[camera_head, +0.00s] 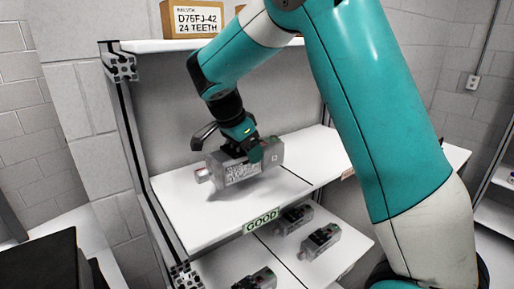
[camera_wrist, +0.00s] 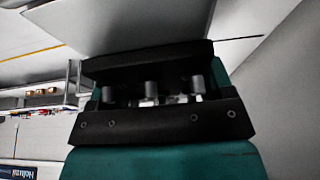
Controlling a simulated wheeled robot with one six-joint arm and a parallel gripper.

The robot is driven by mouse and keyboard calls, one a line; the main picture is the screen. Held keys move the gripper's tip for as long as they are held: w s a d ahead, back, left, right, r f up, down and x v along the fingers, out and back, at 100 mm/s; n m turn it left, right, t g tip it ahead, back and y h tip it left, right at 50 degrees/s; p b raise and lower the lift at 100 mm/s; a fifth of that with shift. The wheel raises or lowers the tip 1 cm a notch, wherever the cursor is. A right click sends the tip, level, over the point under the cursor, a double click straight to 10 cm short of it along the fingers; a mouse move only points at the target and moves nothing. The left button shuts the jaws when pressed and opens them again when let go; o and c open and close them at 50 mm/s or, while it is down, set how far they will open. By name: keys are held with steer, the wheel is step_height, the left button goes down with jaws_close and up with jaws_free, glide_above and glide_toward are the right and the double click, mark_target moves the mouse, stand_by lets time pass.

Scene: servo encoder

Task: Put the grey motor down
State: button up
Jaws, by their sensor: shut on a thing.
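The grey motor (camera_head: 232,168) is a long grey block with a white printed label and a round shaft end on its left. My gripper (camera_head: 245,150) is shut on it from above. The motor is over the left part of the white middle shelf (camera_head: 190,222), with a soft shadow below it; I cannot tell whether it touches the shelf. In the wrist view the gripper (camera_wrist: 160,95) shows as dark jaws with metal pins between them, and the motor cannot be made out clearly.
A green GOOD label (camera_head: 262,221) is on the middle shelf's front edge. Several darker motors (camera_head: 320,240) lie on the lower shelf. A cardboard box (camera_head: 192,18) stands on the top shelf. The shelf's left post (camera_head: 135,165) is close by. The middle shelf's right part is bare.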

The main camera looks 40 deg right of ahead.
steer(key=shift+w+f+p, duration=0.35)
steer(key=shift+w+f, duration=0.15)
steer(key=shift+f, duration=0.3)
steer(key=shift+f+p, duration=0.95)
steer(key=shift+f, duration=1.3)
steer(key=shift+w+f+p, duration=0.1)
steer(key=shift+w+p, duration=0.05)
steer(key=shift+p, duration=0.25)
steer(key=shift+f, duration=0.3)
steer(key=shift+f, duration=0.1)
steer(key=o, duration=1.8)
steer(key=shift+f, duration=0.1)
steer(key=shift+o, duration=0.2)
